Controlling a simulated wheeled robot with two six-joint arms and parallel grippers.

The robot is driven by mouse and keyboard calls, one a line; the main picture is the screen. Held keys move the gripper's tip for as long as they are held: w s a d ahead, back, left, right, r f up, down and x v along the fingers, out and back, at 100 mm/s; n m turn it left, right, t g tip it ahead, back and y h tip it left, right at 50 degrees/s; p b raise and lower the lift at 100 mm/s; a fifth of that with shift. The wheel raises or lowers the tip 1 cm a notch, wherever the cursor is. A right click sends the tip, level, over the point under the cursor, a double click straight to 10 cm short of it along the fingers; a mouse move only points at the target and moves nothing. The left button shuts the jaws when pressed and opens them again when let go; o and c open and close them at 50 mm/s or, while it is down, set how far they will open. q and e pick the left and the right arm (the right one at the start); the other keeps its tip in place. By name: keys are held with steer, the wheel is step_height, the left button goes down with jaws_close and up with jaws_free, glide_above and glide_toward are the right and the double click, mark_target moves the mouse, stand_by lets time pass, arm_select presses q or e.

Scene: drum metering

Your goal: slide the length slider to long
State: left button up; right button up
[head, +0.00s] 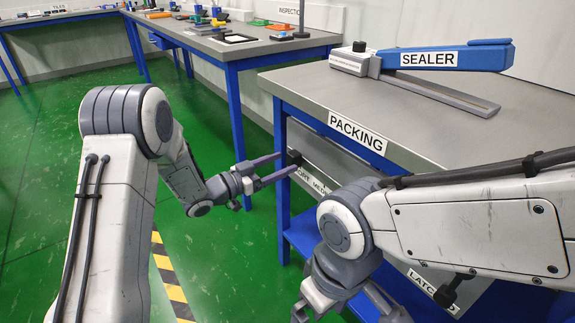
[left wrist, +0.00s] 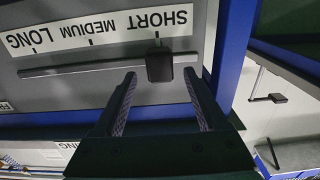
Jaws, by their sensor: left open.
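The black slider knob (left wrist: 159,67) sits on a horizontal slot (left wrist: 70,69) below the upside-down word SHORT (left wrist: 157,18). MEDIUM and LONG (left wrist: 20,40) follow toward the left in the left wrist view. In the head view the knob (head: 294,157) shows at the left end of the packing bench's front panel. My left gripper (head: 284,165) is open and points at the panel. In the left wrist view its fingertips (left wrist: 160,73) lie on either side of the knob; contact cannot be told. My right gripper (head: 350,305) is low and cut off by the frame edge.
The packing bench (head: 330,90) carries a blue sealer (head: 450,55) on top. A label starting with LATCH (head: 433,291) and a black knob (head: 455,290) show lower on its front. My right arm covers part of the bench front.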

arm_select(q)
steer(key=shift+x, duration=1.45)
jaws_close()
steer(key=shift+a, duration=0.1)
